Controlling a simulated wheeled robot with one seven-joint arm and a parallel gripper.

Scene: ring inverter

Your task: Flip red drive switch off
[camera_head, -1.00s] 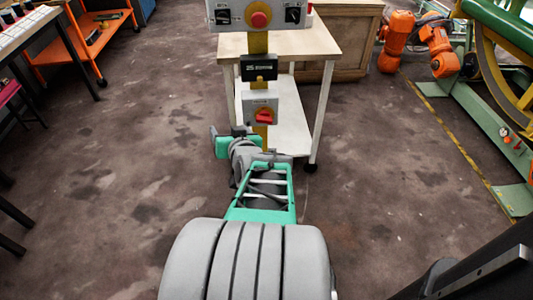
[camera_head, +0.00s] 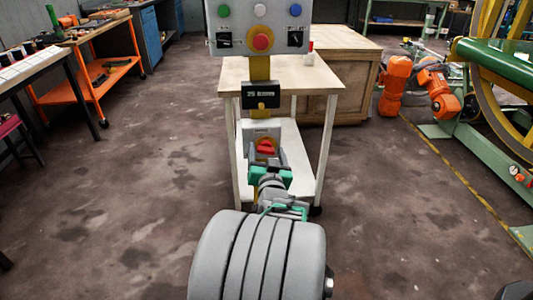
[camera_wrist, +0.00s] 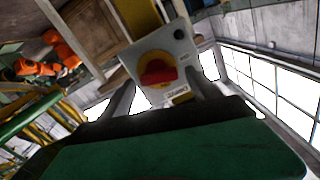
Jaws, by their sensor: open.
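The red drive switch (camera_head: 266,147) is a red rotary handle on a yellow disc. It is mounted on a grey box (camera_head: 255,130) low on a yellow post. In the wrist view the red handle (camera_wrist: 157,73) lies roughly crosswise, a little tilted, on its yellow disc. My gripper (camera_head: 264,155) is just in front of the switch box. In the wrist view its two fingers (camera_wrist: 157,95) stand apart on either side of the lower box, with nothing between them. I cannot tell the exact gap between the fingertips and the handle.
Above the switch are a small black display (camera_head: 261,94) and a control panel (camera_head: 259,27) with a red mushroom button (camera_head: 260,38). A white-legged table (camera_head: 322,90) stands right behind the post.

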